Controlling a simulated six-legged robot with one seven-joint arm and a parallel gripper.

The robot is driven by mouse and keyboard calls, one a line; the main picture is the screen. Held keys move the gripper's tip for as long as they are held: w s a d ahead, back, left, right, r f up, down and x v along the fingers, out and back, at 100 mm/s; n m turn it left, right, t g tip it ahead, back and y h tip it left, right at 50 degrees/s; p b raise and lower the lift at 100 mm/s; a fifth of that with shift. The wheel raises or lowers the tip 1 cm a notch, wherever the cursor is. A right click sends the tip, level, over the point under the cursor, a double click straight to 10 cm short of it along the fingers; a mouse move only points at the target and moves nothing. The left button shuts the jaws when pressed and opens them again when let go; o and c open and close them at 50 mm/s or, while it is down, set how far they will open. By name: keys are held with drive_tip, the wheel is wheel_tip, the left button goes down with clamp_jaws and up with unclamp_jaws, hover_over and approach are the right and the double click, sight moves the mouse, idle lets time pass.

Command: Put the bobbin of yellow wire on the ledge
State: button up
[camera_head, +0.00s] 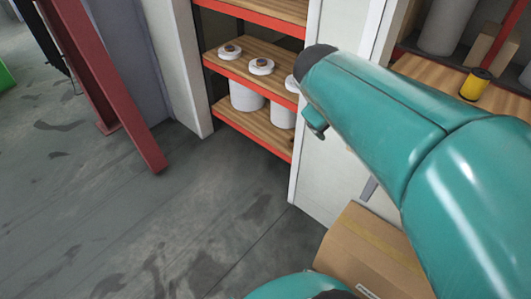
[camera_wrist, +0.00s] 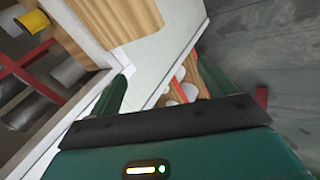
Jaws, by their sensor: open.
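The bobbin of yellow wire (camera_head: 476,84) stands upright on a wooden surface (camera_head: 420,68) at the upper right of the head view. Its yellow side also shows at the upper left of the wrist view (camera_wrist: 34,20). My gripper (camera_wrist: 163,85) is open, with its two green fingers apart and nothing between them. It is well away from the bobbin. In the head view my teal arm hides most of the gripper. I cannot tell for certain which surface is the ledge.
A rack (camera_head: 258,76) with wooden shelves and red edges holds white spools and white cylinders. A white panel (camera_head: 328,170) stands between the rack and the bobbin's surface. A cardboard box (camera_head: 372,250) is at the lower right. Red steel beams (camera_head: 105,80) stand at left; the middle floor is clear.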

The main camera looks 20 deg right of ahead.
drive_tip(key=s+a+f+m+t+y, duration=0.1)
drive_tip(key=s+a+y, duration=0.2)
drive_tip(key=a, duration=0.6)
drive_tip(key=s+a+f+m+t+y, duration=0.1)
drive_tip(key=s+a+y, duration=0.2)
drive_tip(key=a, duration=0.5)
drive_tip(key=shift+s+a+f+m, duration=0.2)
drive_tip(key=shift+s+a+m, duration=0.15)
drive_tip(key=shift+s, duration=0.1)
drive_tip(key=shift+c, duration=0.4)
